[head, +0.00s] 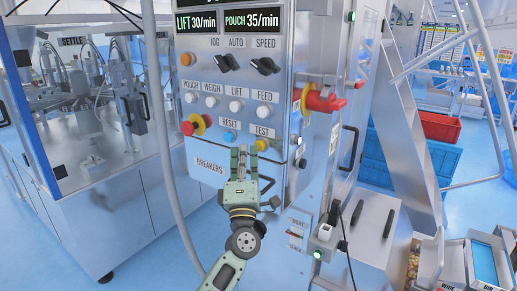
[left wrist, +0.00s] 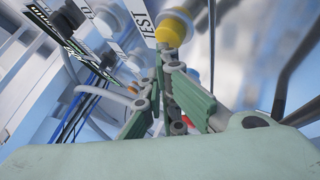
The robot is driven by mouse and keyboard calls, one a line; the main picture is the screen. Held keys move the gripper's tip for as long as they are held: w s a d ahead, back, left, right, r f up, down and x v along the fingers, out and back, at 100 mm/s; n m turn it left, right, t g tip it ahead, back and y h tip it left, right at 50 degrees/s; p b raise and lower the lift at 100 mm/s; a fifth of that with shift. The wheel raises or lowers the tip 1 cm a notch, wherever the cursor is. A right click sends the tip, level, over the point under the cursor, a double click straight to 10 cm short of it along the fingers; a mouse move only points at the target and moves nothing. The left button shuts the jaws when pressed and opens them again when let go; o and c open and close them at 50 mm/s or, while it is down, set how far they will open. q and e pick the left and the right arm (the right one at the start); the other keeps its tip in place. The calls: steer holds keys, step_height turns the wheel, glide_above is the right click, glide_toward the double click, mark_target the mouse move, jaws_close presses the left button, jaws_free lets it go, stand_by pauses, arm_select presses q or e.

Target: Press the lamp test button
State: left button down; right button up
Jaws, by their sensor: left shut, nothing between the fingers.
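The lamp test button is a yellow push button (head: 262,145) under the TEST label, at the lower right of the grey control panel. My left gripper (head: 245,150) is shut and empty, its fingers pointing up at the panel just left of and below this button. In the left wrist view the yellow button (left wrist: 173,31) sits just beyond the fingertips (left wrist: 165,55). I cannot tell whether they touch it. My right gripper is not in view.
The blue RESET button (head: 229,136) is left of the fingertips. A red emergency stop (head: 188,128) sits further left, and a red rotary handle (head: 324,101) sticks out at the right. A black door handle (head: 350,148) and a grey hose (head: 163,120) are nearby.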

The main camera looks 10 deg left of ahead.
arm_select(q)
steer(key=shift+w+d+b, duration=0.2)
steer(key=shift+w+b, duration=0.15)
steer(key=shift+w, duration=0.15)
stand_by(0.8)
steer(key=shift+s+a, duration=0.1)
steer(key=shift+s, duration=0.1)
steer(key=shift+s+a+p, duration=0.2)
steer(key=shift+s+p, duration=0.4)
steer(key=shift+s, duration=0.1)
steer(key=s, duration=0.1)
steer(key=s+a+p, duration=0.1)
steer(key=s, duration=0.1)
steer(key=s+p, duration=0.1)
steer(key=shift+s+a, duration=0.35)
steer(key=shift+f, duration=0.1)
stand_by(0.4)
